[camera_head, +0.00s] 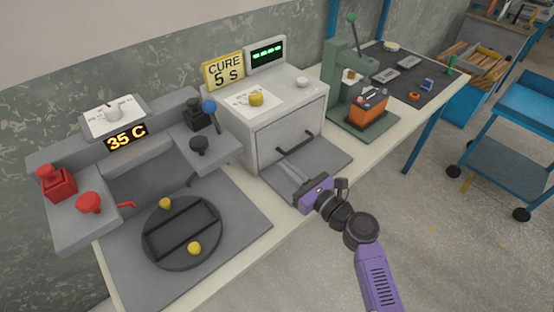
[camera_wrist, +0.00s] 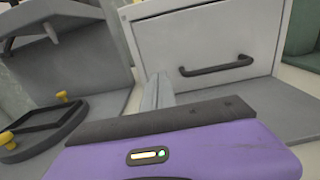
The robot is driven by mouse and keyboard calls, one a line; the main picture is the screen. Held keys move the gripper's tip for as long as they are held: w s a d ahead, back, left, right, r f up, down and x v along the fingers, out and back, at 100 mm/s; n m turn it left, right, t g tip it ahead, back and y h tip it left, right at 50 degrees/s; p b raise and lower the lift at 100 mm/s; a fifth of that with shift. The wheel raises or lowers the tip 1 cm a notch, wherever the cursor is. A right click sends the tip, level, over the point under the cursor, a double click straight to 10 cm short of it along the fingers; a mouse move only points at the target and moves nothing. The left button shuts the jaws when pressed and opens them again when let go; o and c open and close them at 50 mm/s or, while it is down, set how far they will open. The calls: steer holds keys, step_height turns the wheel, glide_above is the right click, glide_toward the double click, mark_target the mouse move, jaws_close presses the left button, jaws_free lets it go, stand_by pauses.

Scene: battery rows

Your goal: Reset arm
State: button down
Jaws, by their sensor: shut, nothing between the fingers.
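My gripper (camera_head: 291,178) is shut and empty. In the head view it hangs over the grey mat in front of the curing oven (camera_head: 290,133), whose door is shut. Its closed fingers also show in the wrist view (camera_wrist: 158,92), pointing toward the oven front, left of the dark door handle (camera_wrist: 216,66). My purple arm reaches in from the lower right of the head view.
A round black fixture (camera_head: 181,234) with yellow knobs lies at left, below a grey station with a "35 C" display (camera_head: 126,137). A green press (camera_head: 350,85) with an orange battery (camera_head: 368,105) stands right of the oven. A blue cart (camera_head: 510,130) stands at far right.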

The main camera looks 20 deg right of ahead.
steer(key=shift+v, duration=0.9)
steer(key=shift+d+n, duration=0.15)
steer(key=shift+n, duration=0.25)
steer(key=d+n+h, duration=0.1)
steer(key=d+n, duration=0.1)
steer(key=d+n+h, duration=0.1)
steer(key=n+h, duration=0.1)
steer(key=n, duration=0.1)
steer(key=shift+s+d+r, duration=0.25)
steer(key=shift+d+r, duration=0.1)
steer(key=shift+r, duration=0.05)
steer(key=s+n+h, duration=0.2)
steer(key=s, duration=0.1)
steer(key=s+d+f+n+h, duration=0.1)
steer(key=n, duration=0.1)
steer(key=shift+s, duration=0.35)
steer(key=s+a+r+n, duration=0.2)
steer(key=s+n, duration=0.5)
steer(key=s, duration=0.5)
steer(key=s+a+r+n+g, duration=0.1)
steer(key=s+a+r+n, duration=0.1)
steer(key=s+n, duration=0.6)
steer(key=s+a+r+n+g, duration=0.1)
steer(key=s+a+n, duration=0.3)
steer(key=s, duration=1.1)
steer(key=r+n, duration=0.1)
steer(key=n, duration=0.2)
steer(key=shift+s+n, duration=0.3)
steer(key=shift+s, duration=0.1)
